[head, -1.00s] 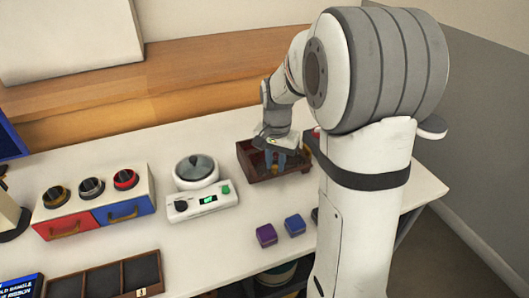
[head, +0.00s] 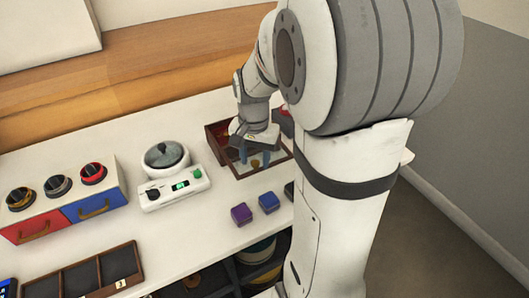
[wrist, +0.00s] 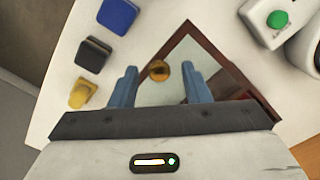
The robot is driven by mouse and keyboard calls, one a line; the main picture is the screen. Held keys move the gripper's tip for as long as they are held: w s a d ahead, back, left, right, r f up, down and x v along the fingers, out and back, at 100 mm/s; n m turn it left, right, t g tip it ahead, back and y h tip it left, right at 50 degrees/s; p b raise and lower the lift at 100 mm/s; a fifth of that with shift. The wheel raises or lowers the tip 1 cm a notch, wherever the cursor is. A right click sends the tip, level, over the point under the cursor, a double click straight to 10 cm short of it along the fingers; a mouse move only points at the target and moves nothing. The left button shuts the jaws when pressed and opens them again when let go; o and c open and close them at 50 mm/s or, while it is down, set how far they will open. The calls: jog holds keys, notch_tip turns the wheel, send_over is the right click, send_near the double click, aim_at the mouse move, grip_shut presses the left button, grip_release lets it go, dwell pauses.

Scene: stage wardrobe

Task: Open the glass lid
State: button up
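A dark red-brown wooden box (head: 222,158) stands on the white table. A pale glass-like pane with a small round brass knob (wrist: 159,70) shows inside its dark frame (wrist: 218,58) in the wrist view. My gripper (wrist: 158,78) is over the box with its two blue fingers spread apart. The knob shows between the fingers, with a gap on each side. In the head view my gripper (head: 257,155) hides part of the box. I cannot tell how far the pane covers the box.
Left of the box is a white device (head: 176,188) topped by a round pot with a glass-like cover (head: 166,155). Purple (head: 241,214) and blue (head: 269,202) blocks lie in front. A drawer unit (head: 70,215) and a dark compartment tray (head: 85,275) are further left.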

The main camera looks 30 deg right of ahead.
jog(key=shift+r+p, duration=0.7)
jog(key=shift+r, duration=3.2)
